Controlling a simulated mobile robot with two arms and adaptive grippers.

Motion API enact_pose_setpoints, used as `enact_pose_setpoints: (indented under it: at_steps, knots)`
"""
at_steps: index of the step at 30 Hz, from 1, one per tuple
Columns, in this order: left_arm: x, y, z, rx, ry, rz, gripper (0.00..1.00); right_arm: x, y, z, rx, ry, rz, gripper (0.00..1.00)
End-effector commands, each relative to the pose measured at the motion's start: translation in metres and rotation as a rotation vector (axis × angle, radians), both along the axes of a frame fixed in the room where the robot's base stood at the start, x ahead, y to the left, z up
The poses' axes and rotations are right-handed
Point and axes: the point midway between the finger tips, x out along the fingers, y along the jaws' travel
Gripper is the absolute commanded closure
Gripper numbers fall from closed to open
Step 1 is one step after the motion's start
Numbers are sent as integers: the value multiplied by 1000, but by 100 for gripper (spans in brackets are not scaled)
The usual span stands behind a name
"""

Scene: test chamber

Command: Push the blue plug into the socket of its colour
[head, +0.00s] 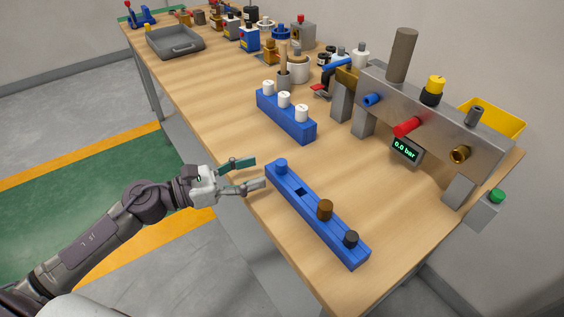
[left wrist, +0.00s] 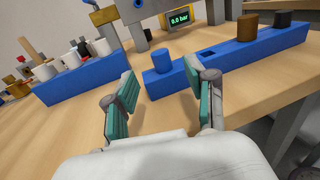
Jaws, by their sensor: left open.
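The blue plug (head: 281,165) stands upright at the near left end of a long blue rack (head: 333,222). In the left wrist view the plug (left wrist: 163,61) shows ahead, between the two fingers. My left gripper (head: 258,172) is open and empty, its fingertips just left of the plug and apart from it. A grey metal panel (head: 437,120) carries a blue socket (head: 372,99), a red cylindrical part (head: 406,127) and a brass socket (head: 460,155). I cannot tell how deep the blue socket's opening is. My right gripper is not in view.
The rack also holds a brown plug (head: 325,209), a black plug (head: 351,239) and an empty hole (head: 301,191). A second blue block (head: 287,118) with white-topped pieces stands behind. A display (head: 405,150) reads 0.0 bar. Bare tabletop lies between rack and panel.

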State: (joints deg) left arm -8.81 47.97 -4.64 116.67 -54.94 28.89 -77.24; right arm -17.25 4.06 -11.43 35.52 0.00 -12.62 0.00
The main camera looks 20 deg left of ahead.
Motion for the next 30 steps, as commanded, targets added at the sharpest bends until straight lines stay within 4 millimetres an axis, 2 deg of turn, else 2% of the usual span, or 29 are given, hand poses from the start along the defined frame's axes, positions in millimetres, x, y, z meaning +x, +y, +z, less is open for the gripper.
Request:
enact_pose_setpoints:
  at_steps: [8, 14, 18, 26, 30]
  knots:
    - [14, -16, 3, -1, -1, 1, 44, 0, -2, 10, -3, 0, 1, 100]
    - [31, -40, 10, -3, -1, 0, 44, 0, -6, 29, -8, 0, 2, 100]
    - [41, -51, 5, -3, 0, 0, 44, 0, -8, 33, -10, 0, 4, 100]
    - [43, -54, 3, -1, 1, 0, 44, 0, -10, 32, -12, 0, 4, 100]
    - [43, -54, 3, -1, 1, 0, 64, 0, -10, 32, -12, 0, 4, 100]
